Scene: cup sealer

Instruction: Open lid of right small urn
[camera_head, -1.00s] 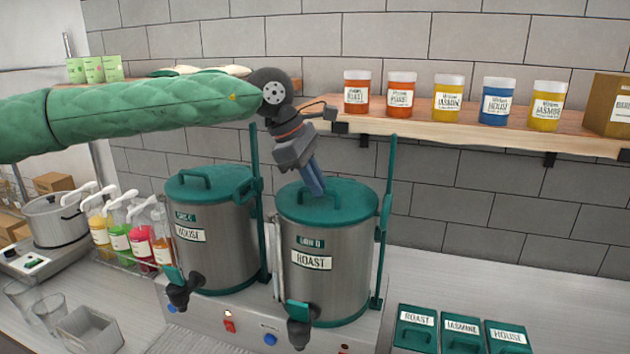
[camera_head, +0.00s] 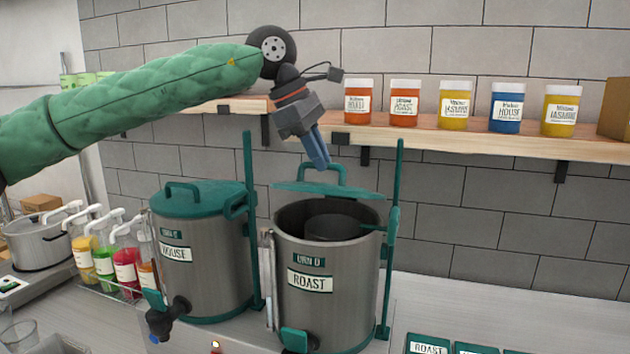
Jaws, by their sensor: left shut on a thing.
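The right urn (camera_head: 320,270) is a grey metal cylinder labelled ROAST. Its green lid (camera_head: 350,191) is raised above the rim at the back, leaving a gap that shows the dark inside and a round dark part (camera_head: 333,226) within. My left gripper (camera_head: 320,163) comes down from above and is shut on the handle (camera_head: 338,172) of that lid. The fingertips hide part of the handle. The left urn (camera_head: 205,255), labelled HOUSE, stands beside it with its green lid (camera_head: 200,199) down. My right gripper is not in view.
A wooden shelf (camera_head: 590,144) with several labelled jars (camera_head: 453,103) runs along the tiled wall behind the urns. Green posts (camera_head: 391,240) stand beside the urns. Pump bottles (camera_head: 125,268) and a steel pot (camera_head: 40,240) are at left. Counter space right of the urn is clear toward the back.

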